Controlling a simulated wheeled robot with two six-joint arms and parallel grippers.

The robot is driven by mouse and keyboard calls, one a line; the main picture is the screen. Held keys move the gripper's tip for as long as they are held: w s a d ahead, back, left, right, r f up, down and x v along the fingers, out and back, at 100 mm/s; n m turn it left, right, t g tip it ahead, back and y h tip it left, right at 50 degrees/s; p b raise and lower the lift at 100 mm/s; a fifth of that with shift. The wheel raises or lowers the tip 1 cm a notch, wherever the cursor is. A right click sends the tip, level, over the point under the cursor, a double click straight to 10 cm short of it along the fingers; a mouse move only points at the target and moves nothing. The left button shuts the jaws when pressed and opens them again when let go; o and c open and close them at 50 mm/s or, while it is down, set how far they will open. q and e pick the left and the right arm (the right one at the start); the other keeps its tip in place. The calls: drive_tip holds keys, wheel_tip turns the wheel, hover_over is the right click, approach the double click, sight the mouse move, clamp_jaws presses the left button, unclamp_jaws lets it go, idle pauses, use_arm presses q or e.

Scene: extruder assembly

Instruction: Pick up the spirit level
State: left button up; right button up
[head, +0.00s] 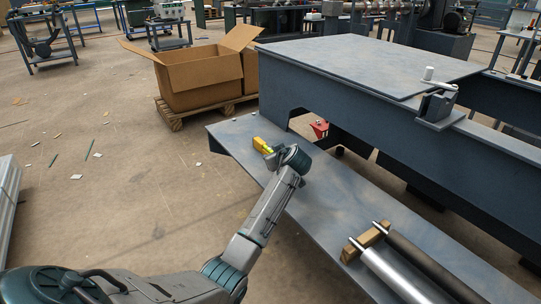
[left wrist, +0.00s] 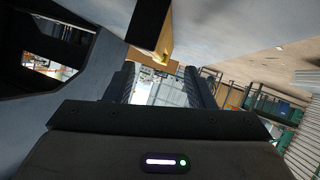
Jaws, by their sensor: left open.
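The spirit level (head: 260,143) is a small yellow piece on the far left part of the low grey shelf, with a brighter yellow-green spot at its near end. My left gripper (head: 273,156) is at that near end in the head view, and the hand hides part of the area there. In the left wrist view my left gripper (left wrist: 160,74) has its two dark fingers apart. A yellow-tan and black bar, which looks like the level (left wrist: 166,47), shows just past the fingertips. I cannot tell whether they touch it. My right gripper is not in view.
A grey workbench (head: 365,62) stands over the shelf (head: 345,200) on the right. A silver roller (head: 395,272) and a dark roller (head: 425,262) rest on a wooden block (head: 364,243) at the near end. An open cardboard box (head: 202,78) stands on a pallet behind.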

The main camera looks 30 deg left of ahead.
sight(269, 150)
use_arm(q)
drive_tip(key=shift+x, duration=0.8)
drive_tip(key=b+x, duration=0.2)
drive_tip(key=x, duration=0.3)
drive_tip(key=shift+a+r+b, duration=0.1)
drive_tip(key=shift+r+b, duration=0.2)
drive_tip(key=shift+b, duration=0.1)
drive_tip(key=shift+c, duration=0.4)
drive_tip(key=shift+r, duration=0.1)
clamp_jaws()
